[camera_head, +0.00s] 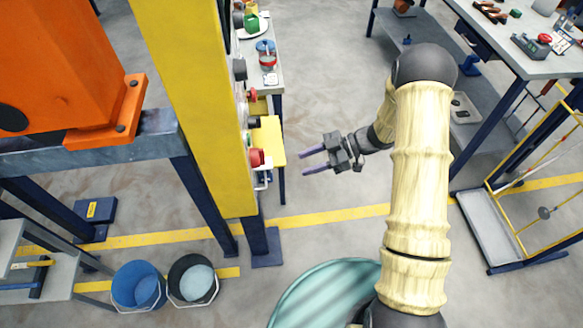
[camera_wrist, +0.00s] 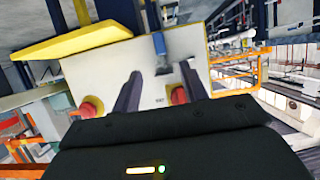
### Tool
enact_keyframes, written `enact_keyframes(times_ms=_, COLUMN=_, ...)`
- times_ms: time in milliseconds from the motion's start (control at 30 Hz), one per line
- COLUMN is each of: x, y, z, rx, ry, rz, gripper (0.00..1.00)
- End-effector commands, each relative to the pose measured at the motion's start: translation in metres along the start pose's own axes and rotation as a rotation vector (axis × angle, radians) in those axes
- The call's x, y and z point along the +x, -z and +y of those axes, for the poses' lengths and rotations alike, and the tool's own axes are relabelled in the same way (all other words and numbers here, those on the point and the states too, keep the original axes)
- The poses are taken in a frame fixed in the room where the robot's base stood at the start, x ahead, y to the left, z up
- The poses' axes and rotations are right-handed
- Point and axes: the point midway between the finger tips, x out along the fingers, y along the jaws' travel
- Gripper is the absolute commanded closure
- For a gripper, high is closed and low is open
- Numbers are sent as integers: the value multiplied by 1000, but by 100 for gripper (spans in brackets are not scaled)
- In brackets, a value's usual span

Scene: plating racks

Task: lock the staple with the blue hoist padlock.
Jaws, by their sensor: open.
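My gripper (camera_head: 314,160) is open and empty in the head view. Its purple-grey fingers point left at the yellow column (camera_head: 185,90), with a gap between them and it. In the wrist view my gripper (camera_wrist: 160,72) has its two fingers apart in front of a pale panel (camera_wrist: 205,50). A small blue piece (camera_wrist: 159,43) shows on the panel between and beyond the fingertips; I cannot tell whether it is the padlock. A small metal loop (camera_head: 262,180) hangs low on the column's side in the head view; I cannot tell whether it is the staple.
A yellow ledge (camera_head: 270,140) juts from the column near my fingertips. Red knobs (camera_head: 256,158) stick out beside it. A side bench (camera_head: 262,78) holds several coloured items. A grey workbench (camera_head: 515,55) stands at right. Buckets (camera_head: 138,286) stand on the floor at lower left.

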Motion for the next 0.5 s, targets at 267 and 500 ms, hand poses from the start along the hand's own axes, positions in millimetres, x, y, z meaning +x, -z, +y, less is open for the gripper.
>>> enact_keyframes(times_ms=267, x=-44, y=0, z=1, rx=-1, ry=-2, rz=-1, gripper=57)
enact_keyframes(times_ms=500, x=-50, y=0, z=0, rx=1, ry=0, rz=0, gripper=57)
